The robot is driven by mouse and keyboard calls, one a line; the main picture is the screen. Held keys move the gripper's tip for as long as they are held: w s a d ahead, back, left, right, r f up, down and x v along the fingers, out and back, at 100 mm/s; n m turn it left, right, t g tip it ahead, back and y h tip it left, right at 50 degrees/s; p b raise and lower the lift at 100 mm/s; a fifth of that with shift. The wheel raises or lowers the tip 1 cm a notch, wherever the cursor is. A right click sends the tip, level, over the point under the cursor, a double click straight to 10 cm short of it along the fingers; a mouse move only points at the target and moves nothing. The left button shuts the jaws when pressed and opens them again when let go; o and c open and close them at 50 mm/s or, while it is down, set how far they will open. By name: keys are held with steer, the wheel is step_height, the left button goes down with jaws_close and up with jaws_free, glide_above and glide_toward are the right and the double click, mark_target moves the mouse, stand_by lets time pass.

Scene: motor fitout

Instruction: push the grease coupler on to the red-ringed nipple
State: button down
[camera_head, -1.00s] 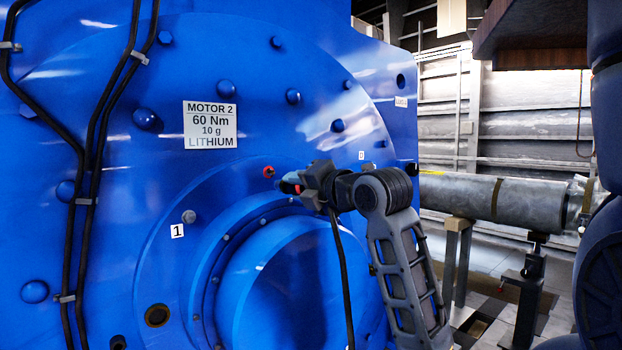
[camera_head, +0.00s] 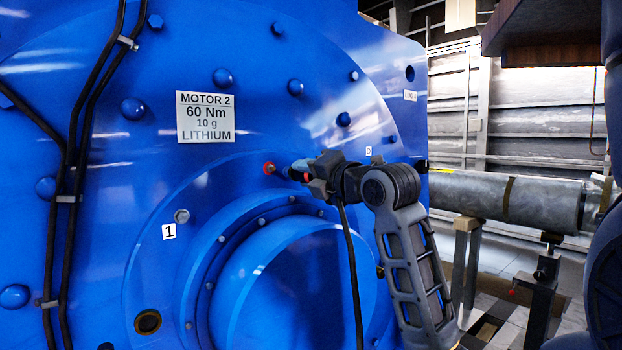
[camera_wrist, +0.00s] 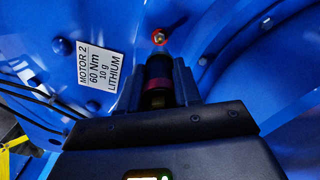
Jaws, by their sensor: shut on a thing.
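The red-ringed nipple (camera_head: 269,168) sticks out of the blue motor face, below and right of the MOTOR 2 plate. It also shows in the wrist view (camera_wrist: 159,38), just beyond the coupler's tip. My gripper (camera_head: 312,178) is shut on the grease coupler (camera_wrist: 158,72), a dark cylinder with a dark red band, which points at the nipple. In the head view the coupler's pale tip (camera_head: 299,165) is a short way right of the nipple, with a visible gap. A black hose hangs below my gripper. Part of the coupler is hidden between the fingers.
The MOTOR 2 plate (camera_head: 206,117) reads 60 Nm, 10 g, LITHIUM. Several bolt heads and a round raised hub (camera_head: 296,283) stand out from the motor. Black cables (camera_head: 75,170) run down the left. A grey pipe (camera_head: 480,195) lies on stands at right.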

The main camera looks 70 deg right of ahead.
mark_target(295, 172)
steer(key=shift+b+x, duration=0.3)
steer(key=shift+x, duration=1.8)
steer(key=shift+b, duration=0.7)
steer(key=shift+b+x, duration=0.35)
steer(key=shift+x, duration=1.25)
stand_by(0.3)
steer(key=c, duration=0.7)
jaws_free()
steer(key=shift+a, duration=0.1)
steer(key=shift+b+v, duration=0.55)
steer(key=shift+v, duration=3.35)
steer(key=shift+s, duration=0.1)
